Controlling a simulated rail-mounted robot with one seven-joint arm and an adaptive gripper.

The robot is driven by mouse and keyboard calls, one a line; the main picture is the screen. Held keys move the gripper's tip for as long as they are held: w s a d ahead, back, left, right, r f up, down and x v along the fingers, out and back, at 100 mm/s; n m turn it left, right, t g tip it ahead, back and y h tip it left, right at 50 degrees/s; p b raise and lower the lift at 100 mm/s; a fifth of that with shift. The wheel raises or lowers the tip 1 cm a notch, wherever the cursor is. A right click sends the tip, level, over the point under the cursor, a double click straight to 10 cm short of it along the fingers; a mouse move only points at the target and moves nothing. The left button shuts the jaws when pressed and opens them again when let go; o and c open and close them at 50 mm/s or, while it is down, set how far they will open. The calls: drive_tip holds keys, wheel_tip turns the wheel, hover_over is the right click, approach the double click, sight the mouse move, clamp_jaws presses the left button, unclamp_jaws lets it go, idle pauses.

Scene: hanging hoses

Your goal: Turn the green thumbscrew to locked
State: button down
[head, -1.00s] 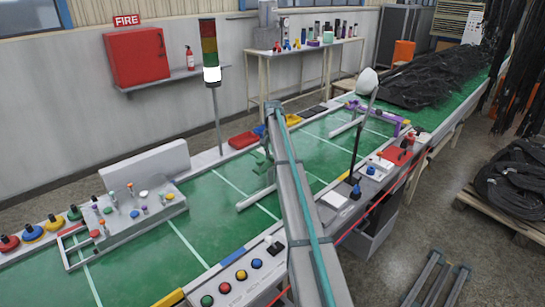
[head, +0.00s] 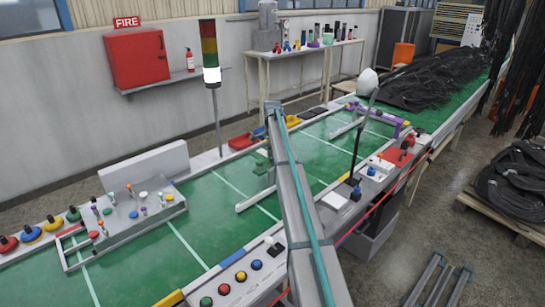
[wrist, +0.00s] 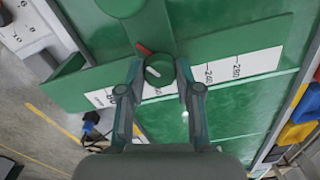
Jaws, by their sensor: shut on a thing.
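In the wrist view, the green thumbscrew (wrist: 158,72) is a round green knob on a green bracket with a white scale strip (wrist: 225,67). A red mark (wrist: 144,49) shows at the knob's upper left edge. My gripper (wrist: 159,78) is shut on the thumbscrew, one finger on its left and one on its right. In the head view, the green bracket (head: 263,158) stands on the far side of my arm, over the green belt. The thumbscrew and my gripper cannot be made out there.
A second round green part (wrist: 120,5) lies at the wrist view's top edge. Yellow and blue bins (wrist: 298,118) are at its right. A panel with several coloured buttons (head: 235,282) lies in front.

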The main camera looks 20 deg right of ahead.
idle(0.5)
drive_tip(key=c, duration=0.8)
unclamp_jaws()
drive_tip(key=shift+r, duration=0.15)
wheel_tip(320, 180, up, 12)
drive_tip(key=shift+f, duration=0.1)
